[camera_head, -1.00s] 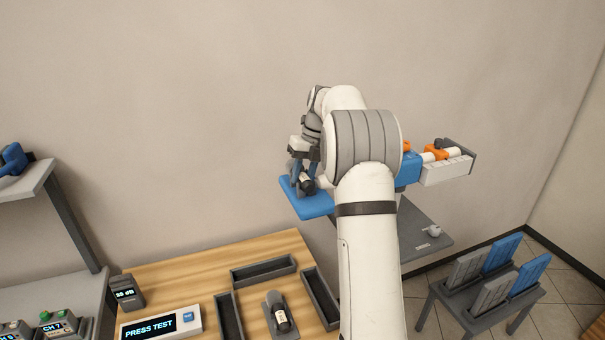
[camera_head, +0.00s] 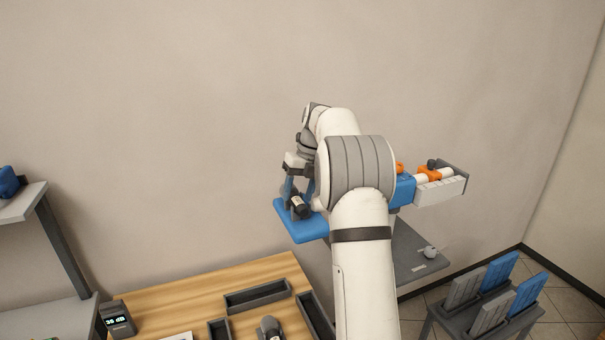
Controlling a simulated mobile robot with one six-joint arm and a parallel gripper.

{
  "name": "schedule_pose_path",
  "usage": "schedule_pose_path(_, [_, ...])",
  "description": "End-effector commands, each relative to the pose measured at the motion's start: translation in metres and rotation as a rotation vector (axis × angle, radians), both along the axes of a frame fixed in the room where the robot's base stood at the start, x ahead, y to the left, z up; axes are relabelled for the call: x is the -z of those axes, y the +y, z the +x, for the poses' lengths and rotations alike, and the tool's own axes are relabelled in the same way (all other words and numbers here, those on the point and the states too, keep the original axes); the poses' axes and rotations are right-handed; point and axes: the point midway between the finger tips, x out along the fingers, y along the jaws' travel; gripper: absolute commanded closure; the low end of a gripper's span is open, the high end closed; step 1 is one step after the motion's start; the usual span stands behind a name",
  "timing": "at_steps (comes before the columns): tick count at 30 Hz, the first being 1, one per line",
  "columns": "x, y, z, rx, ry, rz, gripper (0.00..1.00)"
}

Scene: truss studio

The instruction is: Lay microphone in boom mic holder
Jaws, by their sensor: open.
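A dark microphone with a white label (camera_head: 300,207) is at the blue plate (camera_head: 300,231) of the boom assembly, tilted in the picture. Whether it rests fully in a holder there cannot be told. My gripper (camera_head: 298,190) is open, its blue fingers pointing down at the microphone. The fingers overlap the microphone's upper end in the picture, so contact is unclear. My arm hides the middle of the boom. A second, similar microphone (camera_head: 270,329) lies on the wooden table, cut off by the bottom edge.
Right of my arm, the boom's other end has a grey tray (camera_head: 440,191) with white and orange parts. A grey shelf (camera_head: 408,254) is below it. The wooden table (camera_head: 180,297) holds dark trays (camera_head: 257,296) and a meter (camera_head: 118,319). A rack of panels (camera_head: 492,292) stands right.

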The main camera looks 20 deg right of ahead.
Motion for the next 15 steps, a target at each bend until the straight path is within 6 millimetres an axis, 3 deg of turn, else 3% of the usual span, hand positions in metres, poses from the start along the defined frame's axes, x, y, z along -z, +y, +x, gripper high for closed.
schedule_pose_path(9, [-0.068, -0.019, 0.001, 0.002, -0.005, -0.002, 0.49])
schedule_pose_path(15, [-0.092, -0.026, 0.0, 0.001, -0.001, 0.0, 0.49])
